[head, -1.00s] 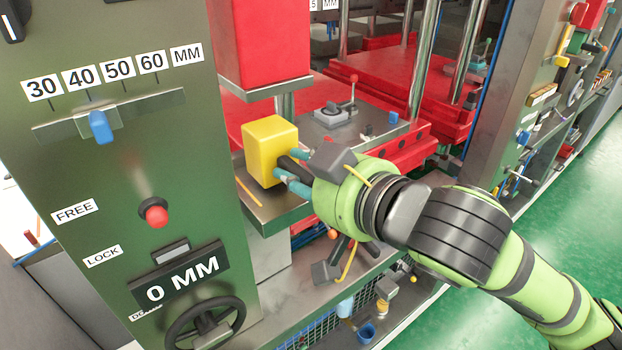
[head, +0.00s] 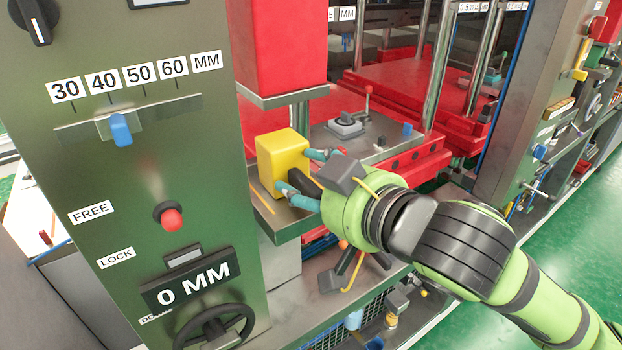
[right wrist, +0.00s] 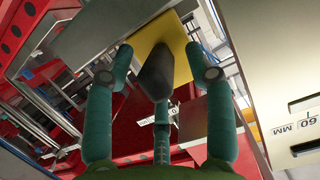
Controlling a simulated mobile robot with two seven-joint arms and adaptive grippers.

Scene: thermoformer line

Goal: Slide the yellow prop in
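The yellow prop (head: 281,160) is a block standing upright on a grey metal ledge (head: 282,222), beneath and in front of the red block (head: 280,45) with its grey bottom plate. A dark handle (right wrist: 157,74) sticks out from the prop toward me. My right gripper (head: 296,171) is at the prop's near side, its teal fingers spread on either side of the handle. In the right wrist view, gaps show between the fingers and the handle, and the yellow face (right wrist: 178,40) lies beyond. The prop's far side is hidden. My left gripper is not in view.
A green panel on the left carries a blue slider (head: 121,130), a red button (head: 170,217), a "0 MM" display (head: 192,283) and a handwheel (head: 215,330). Red press plates (head: 420,90) and steel columns stand behind. Green floor lies open at right.

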